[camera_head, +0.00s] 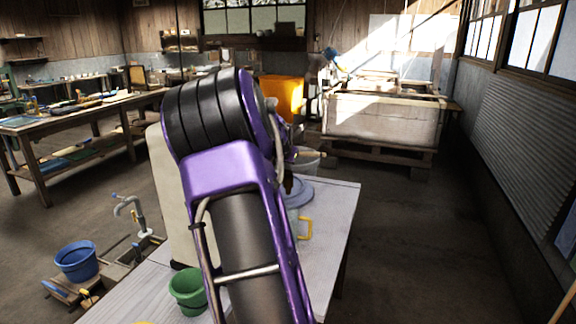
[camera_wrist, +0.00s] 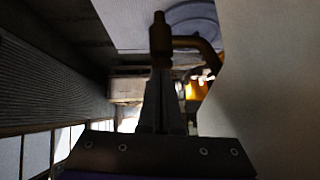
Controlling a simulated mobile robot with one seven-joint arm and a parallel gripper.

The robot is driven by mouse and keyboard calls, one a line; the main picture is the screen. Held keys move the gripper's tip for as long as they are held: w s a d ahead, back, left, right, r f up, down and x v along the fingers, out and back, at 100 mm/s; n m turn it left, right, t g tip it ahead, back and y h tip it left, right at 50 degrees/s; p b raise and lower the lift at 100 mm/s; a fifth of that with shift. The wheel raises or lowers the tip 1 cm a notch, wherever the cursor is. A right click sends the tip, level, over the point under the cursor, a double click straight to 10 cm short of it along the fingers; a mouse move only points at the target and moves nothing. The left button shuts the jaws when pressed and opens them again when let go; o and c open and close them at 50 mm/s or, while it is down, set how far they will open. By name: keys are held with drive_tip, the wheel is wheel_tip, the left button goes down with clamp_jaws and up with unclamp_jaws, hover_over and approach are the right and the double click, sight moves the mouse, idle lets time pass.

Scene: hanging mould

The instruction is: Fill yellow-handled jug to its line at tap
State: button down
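The jug's yellow handle (camera_head: 306,228) shows on the pale table in the head view; its pale body is mostly behind my arm. Its line and any water in it cannot be made out. A dark brass tap (camera_wrist: 200,43) comes out of a plain panel in the wrist view, which is upside down; its end also shows beside my arm in the head view (camera_head: 288,184). My gripper (camera_wrist: 161,75) has its fingers together close to the tap's end in the picture; contact cannot be told. My arm hides the gripper in the head view.
A grey-blue round dish (camera_head: 298,192) lies on the table (camera_head: 333,207) under the tap. A green bucket (camera_head: 187,291) stands left of my arm, by the upright panel (camera_head: 166,190). A blue bucket (camera_head: 76,260) is lower left. The floor at right is clear.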

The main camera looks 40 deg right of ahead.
drive_tip(key=shift+a+f, duration=0.3)
drive_tip(key=shift+f, duration=0.45)
drive_tip(key=s+a+r+p, duration=0.1)
drive_tip(key=s+a+r, duration=0.1)
drive_tip(key=r, duration=0.4)
drive_tip(key=s+a+r+p, duration=0.1)
drive_tip(key=s+a+r, duration=0.1)
drive_tip(key=r, duration=0.4)
drive_tip(key=shift+s+a+r+p, duration=0.2)
drive_tip(key=shift+a+p, duration=0.1)
drive_tip(key=shift+a, duration=0.35)
